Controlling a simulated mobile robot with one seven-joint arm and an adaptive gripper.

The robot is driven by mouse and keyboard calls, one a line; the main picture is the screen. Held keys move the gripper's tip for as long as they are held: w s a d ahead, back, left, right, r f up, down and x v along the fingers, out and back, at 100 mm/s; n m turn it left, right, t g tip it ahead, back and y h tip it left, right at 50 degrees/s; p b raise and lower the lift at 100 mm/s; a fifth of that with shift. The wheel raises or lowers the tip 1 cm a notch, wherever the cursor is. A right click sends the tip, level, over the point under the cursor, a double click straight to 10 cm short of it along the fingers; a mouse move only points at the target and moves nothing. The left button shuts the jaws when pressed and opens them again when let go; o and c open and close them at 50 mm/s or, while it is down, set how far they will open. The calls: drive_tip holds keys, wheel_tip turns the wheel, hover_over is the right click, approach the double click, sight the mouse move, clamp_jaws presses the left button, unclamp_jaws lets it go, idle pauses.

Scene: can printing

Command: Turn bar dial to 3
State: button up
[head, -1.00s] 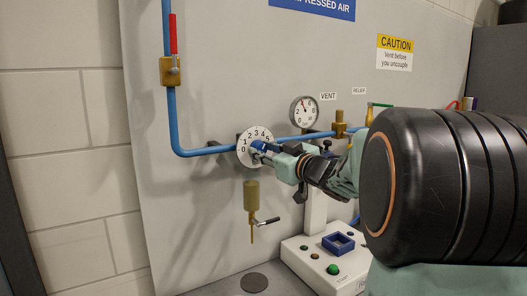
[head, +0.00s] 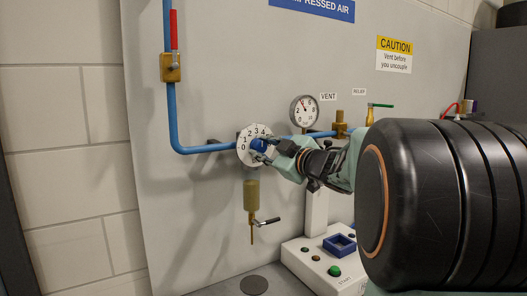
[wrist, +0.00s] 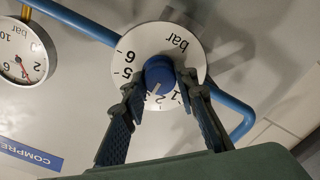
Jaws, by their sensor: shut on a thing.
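The bar dial is a white round plate (head: 244,156) with black numbers and a blue knob (head: 259,144) at its centre. In the wrist view the dial plate (wrist: 160,38) shows "bar" and a 6 and a 5, and the blue knob (wrist: 158,69) has a white pointer line. The line points down and slightly left, roughly toward the 3; the exact mark is hard to read. My gripper (head: 264,149) is at the dial. In the wrist view its two fingers (wrist: 161,82) are on either side of the knob, shut on it. The 4 is partly hidden by a finger.
A round pressure gauge (head: 304,111) is to the right of the dial. A blue pipe (head: 172,120) runs down and across the grey panel. A brass filter with a valve handle (head: 251,195) hangs below the dial. A white button box (head: 318,262) is lower right.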

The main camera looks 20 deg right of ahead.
idle(0.4)
drive_tip(key=o, duration=1.2)
drive_tip(key=shift+c, duration=0.2)
drive_tip(key=shift+s, duration=0.1)
drive_tip(key=v, duration=0.7)
drive_tip(key=shift+s, duration=0.2)
drive_tip(key=shift+d, duration=0.1)
